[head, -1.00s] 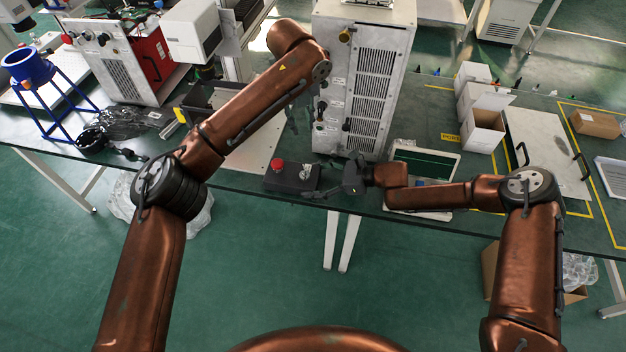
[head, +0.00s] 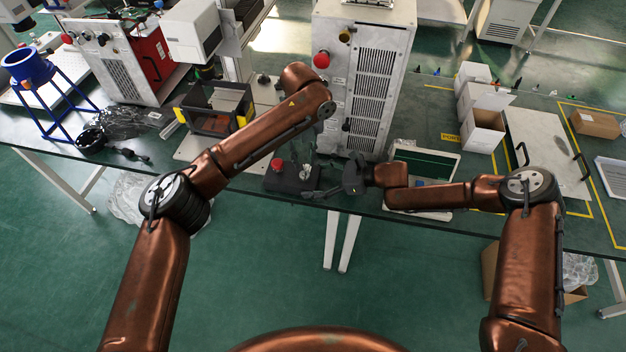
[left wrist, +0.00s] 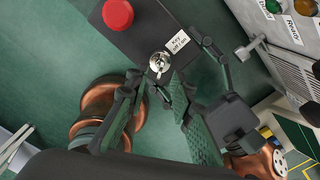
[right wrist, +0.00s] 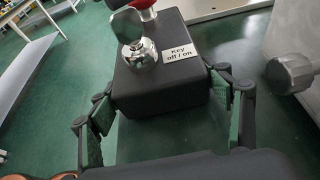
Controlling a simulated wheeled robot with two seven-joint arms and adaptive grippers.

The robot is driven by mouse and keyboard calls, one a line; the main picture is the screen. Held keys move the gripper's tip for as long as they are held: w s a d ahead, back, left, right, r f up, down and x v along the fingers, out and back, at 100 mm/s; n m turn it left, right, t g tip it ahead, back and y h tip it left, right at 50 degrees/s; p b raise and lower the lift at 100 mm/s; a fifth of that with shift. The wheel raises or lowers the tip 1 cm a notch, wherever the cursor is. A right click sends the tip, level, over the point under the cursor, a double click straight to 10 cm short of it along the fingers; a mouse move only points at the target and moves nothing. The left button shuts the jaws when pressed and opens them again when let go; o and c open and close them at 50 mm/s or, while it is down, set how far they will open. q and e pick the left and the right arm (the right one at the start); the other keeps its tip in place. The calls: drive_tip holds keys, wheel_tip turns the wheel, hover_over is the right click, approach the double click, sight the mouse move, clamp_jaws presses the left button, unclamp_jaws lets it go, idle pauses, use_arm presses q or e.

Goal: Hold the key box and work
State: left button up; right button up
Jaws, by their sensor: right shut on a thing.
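The key box (head: 283,184) is a dark box with a red button and a chrome key switch, at the bench's front edge. I cannot tell whether it touches the bench. My right gripper (right wrist: 165,118) has one finger on each side of the box and is shut on it. The label "Key off/on" (right wrist: 181,53) lies beside the key switch (right wrist: 138,53), where a key (right wrist: 126,25) stands. My left gripper (left wrist: 160,108) is open and empty, with the key switch (left wrist: 159,63) just beyond its fingertips. In the head view my left arm mostly hides that gripper.
A tall grey cabinet (head: 335,125) with a red button and knobs stands close behind the box. A clear case with yellow corners (head: 213,112) is on the left. White boxes (head: 484,130) and a flat panel (head: 545,150) are on the right. Floor is open in front.

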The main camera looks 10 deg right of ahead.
sight(304, 167)
use_arm(q)
drive_tip(key=shift+f, duration=1.5)
use_arm(e)
drive_tip(key=shift+w+r, duration=0.1)
use_arm(q)
clamp_jaws()
drive_tip(key=n, duration=0.6)
drive_tip(key=shift+n, duration=0.4)
drive_tip(key=n, duration=0.3)
drive_tip(key=shift+n, duration=0.4)
drive_tip(key=shift+c, duration=2.3)
unclamp_jaws()
drive_tip(key=shift+n, duration=0.6)
drive_tip(key=o, duration=0.5)
drive_tip(key=shift+c, duration=0.2)
